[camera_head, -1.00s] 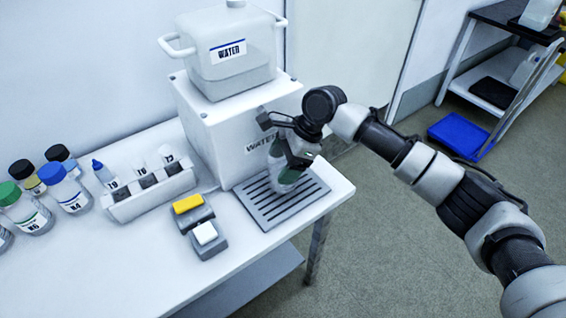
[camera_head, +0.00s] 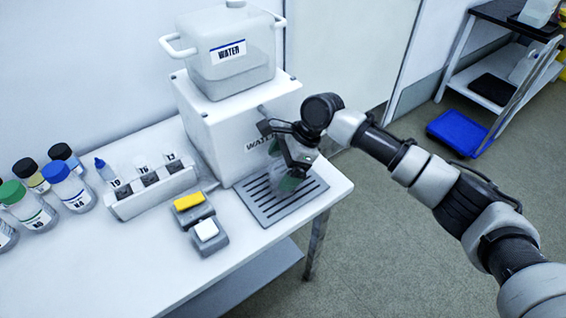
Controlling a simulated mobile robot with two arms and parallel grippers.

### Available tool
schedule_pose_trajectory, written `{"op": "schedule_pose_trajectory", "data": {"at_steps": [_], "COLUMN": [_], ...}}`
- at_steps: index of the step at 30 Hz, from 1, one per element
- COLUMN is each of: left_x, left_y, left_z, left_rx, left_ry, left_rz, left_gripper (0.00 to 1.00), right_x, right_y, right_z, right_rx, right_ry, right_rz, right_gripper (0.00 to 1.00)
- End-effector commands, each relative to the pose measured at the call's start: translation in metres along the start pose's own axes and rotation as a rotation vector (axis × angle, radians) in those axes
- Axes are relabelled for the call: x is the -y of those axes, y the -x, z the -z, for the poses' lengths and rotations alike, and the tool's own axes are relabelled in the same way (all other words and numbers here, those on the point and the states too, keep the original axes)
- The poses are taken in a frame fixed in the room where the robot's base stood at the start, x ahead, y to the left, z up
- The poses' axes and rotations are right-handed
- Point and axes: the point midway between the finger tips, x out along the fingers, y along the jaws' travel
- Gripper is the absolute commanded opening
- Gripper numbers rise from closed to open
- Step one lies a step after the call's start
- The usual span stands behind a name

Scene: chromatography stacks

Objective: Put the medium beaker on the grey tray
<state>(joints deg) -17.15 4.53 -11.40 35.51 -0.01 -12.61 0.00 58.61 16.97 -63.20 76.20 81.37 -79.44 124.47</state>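The grey tray (camera_head: 262,212) is a slotted plate at the right end of the white table, in front of the white water stand. My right gripper (camera_head: 291,180) reaches in from the right and points down just over the tray. A clear, greenish glassy shape (camera_head: 288,185) shows at its fingers, low over the tray. It may be the medium beaker, but it is small and partly hidden. I cannot tell whether the fingers are closed on it or whether it touches the tray. My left gripper is not in view.
A white box (camera_head: 215,140) carries a water container (camera_head: 229,60). Left of the tray are a device with yellow and white tops (camera_head: 201,218), a bottle rack (camera_head: 152,193) and several capped bottles (camera_head: 68,187). The table front is clear.

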Motion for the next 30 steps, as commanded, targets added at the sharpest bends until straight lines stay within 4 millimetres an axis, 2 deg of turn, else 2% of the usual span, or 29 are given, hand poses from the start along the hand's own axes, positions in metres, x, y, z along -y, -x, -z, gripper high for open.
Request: {"op": "schedule_pose_trajectory", "data": {"at_steps": [8,14,16,24,30], "left_x": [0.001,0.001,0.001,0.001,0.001], "left_y": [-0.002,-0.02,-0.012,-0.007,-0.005], "left_z": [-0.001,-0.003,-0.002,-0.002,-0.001], "left_rx": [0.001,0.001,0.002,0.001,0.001], "left_ry": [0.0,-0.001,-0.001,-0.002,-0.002], "left_rz": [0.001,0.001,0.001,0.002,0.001], "left_gripper": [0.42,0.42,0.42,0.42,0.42], "right_x": [-0.002,0.0,0.0,0.0,0.001], "right_y": [-0.005,0.003,0.023,0.086,0.118], "right_z": [0.004,0.0,-0.004,-0.005,-0.005], "right_rx": [-0.007,-0.007,-0.004,-0.003,-0.003], "right_ry": [-0.005,-0.002,-0.004,-0.002,-0.003], "right_rz": [-0.007,-0.002,-0.001,-0.001,-0.001], "right_gripper": [0.99,0.99,0.99,0.99,0.99]}}
